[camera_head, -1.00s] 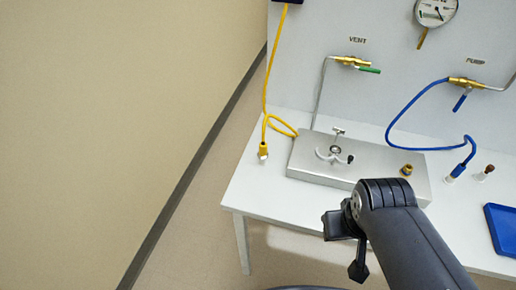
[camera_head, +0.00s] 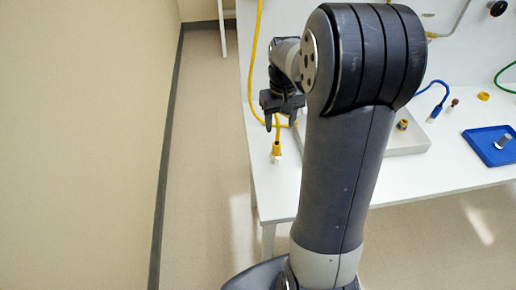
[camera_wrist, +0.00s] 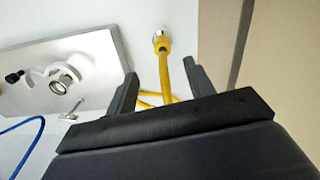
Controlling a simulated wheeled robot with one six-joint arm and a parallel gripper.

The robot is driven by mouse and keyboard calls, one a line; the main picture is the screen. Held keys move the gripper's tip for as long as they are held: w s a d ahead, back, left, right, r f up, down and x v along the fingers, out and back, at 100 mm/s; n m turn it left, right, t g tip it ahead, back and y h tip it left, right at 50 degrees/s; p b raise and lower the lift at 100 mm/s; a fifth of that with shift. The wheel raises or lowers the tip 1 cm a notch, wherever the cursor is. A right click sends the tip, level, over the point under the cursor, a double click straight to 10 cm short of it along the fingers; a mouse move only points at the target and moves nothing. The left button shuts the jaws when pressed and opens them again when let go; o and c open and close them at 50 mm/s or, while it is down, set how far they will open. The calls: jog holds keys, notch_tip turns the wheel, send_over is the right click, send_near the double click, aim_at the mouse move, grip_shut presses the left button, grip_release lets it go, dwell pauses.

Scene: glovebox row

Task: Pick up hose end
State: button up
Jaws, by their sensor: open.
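The yellow hose end (camera_head: 276,149) has a yellow collar and a pale tip. My gripper (camera_head: 281,122) is open and empty, pointing down above and close to the hose end. In the wrist view both fingers of my gripper (camera_wrist: 160,70) are apart, with the yellow hose showing between them.
A metal block (camera_wrist: 62,75) with a ring fitting and a small lever is beside the hose end. A blue tray (camera_head: 480,149) holding a small metal part is at the right. Bare floor lies left of the bench, up to the wall.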

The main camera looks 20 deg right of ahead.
aim_at(277, 140)
notch_tip(277, 140, down, 5)
jog(key=shift+r, duration=0.1)
jog(key=shift+a+f+p, duration=0.2)
jog(key=shift+f+p, duration=0.7)
jog(key=shift+f, duration=2.1)
grip_shut()
